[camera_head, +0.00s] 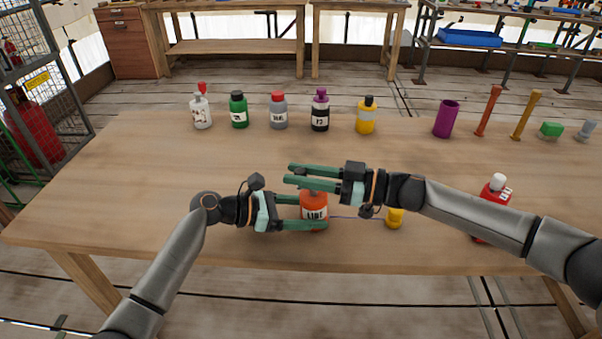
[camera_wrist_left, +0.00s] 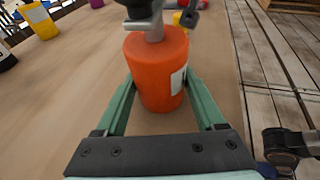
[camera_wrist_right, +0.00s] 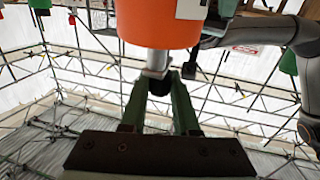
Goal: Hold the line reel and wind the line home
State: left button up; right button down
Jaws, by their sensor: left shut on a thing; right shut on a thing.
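The line reel (camera_head: 313,203) is an orange cylinder with a white label, upright on the near middle of the table. My left gripper (camera_head: 314,212) is shut around its sides; the reel also shows between the fingers in the left wrist view (camera_wrist_left: 157,70). A grey post (camera_wrist_left: 153,30) rises from its top. My right gripper (camera_head: 289,174) is above the reel. In the right wrist view its fingers are closed about a dark knob (camera_wrist_right: 160,85) by the grey post. A thin purple line (camera_head: 357,218) runs right from the reel to a small yellow piece (camera_head: 395,218).
A red bottle (camera_head: 494,194) stands to the right, partly behind my right arm. Several bottles (camera_head: 279,112) stand along the back edge, with a purple cup (camera_head: 446,119) and upright tools (camera_head: 489,111) at back right. The table's left part is clear.

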jog(key=shift+m+t, duration=0.3)
jog(key=shift+t, duration=0.2)
jog(key=m+t+h, duration=0.1)
jog(key=t, duration=0.1)
jog(key=m+t+h, duration=0.1)
jog(key=m+t, duration=0.1)
jog(key=t, duration=0.1)
jog(key=m+t+h, duration=0.1)
jog(key=m+t, duration=0.1)
jog(key=shift+w+a+h, duration=0.15)
jog(key=shift+w+h, duration=0.15)
jog(key=shift+w, duration=0.05)
jog(key=m+t+h, duration=0.1)
jog(key=t, duration=0.1)
jog(key=m+t+h, duration=0.2)
jog(key=shift+w+d+r+h, duration=0.15)
jog(key=shift+w+d+h, duration=0.05)
jog(key=shift+w+h, duration=0.15)
jog(key=shift+w+d+m+t+h, duration=0.1)
jog(key=shift+d+m+t+h, duration=0.05)
jog(key=shift+m+t+h, duration=0.35)
jog(key=shift+w+d, duration=0.1)
jog(key=shift+d, duration=0.05)
jog(key=c, duration=0.6)
grip_release()
jog(key=shift+c, duration=0.2)
jog(key=r+v, duration=0.1)
jog(key=v, duration=1.1)
jog(key=shift+f, duration=0.4)
